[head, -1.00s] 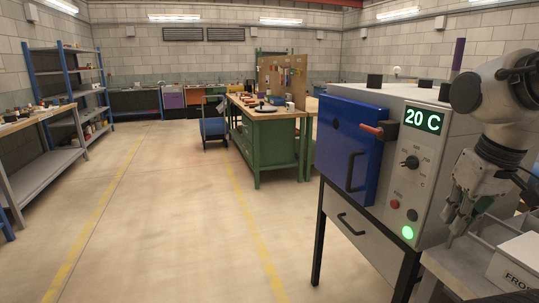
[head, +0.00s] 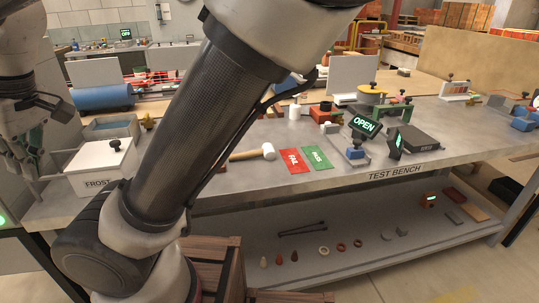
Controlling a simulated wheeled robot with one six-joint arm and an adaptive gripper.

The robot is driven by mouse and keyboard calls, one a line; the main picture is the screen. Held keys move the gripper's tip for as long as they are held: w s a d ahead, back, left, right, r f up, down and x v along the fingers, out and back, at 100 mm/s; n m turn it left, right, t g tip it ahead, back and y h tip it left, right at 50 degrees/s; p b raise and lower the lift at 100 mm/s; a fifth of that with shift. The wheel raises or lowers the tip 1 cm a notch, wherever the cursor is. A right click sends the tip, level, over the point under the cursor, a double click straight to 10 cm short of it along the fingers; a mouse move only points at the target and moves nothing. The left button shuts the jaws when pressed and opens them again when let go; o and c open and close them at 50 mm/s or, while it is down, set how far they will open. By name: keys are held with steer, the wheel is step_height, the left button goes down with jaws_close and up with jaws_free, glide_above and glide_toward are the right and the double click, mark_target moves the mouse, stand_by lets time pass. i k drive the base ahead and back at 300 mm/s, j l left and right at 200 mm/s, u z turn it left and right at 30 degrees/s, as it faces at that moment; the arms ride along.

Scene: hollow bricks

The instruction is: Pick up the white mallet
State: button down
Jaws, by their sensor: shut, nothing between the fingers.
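The white mallet (head: 268,151) lies on the grey test bench (head: 345,185), left of the red FAIL card. Its head is white, and its pale wooden handle points left toward my arm, which crosses in front of the bench. My gripper (head: 32,168) is at the far left of the head view, left of the white FROST box and well apart from the mallet. Its fingers look shut and empty, though they are small and partly dark in the picture.
A white FROST box (head: 104,165) stands at the bench's left end. A red FAIL card (head: 294,161) and a green PASS card (head: 317,157) lie right of the mallet. An OPEN display (head: 365,122) stands further right. Wooden crates (head: 217,262) stand below the bench.

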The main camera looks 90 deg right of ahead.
mark_target(267, 150)
steer(key=k+z, duration=0.1)
steer(key=z, duration=0.25)
steer(key=k+z, duration=0.15)
steer(key=z, duration=0.25)
steer(key=k+l+z, duration=0.1)
steer(key=z, duration=0.25)
steer(key=i+j+z, duration=0.1)
steer(key=z, duration=1.2)
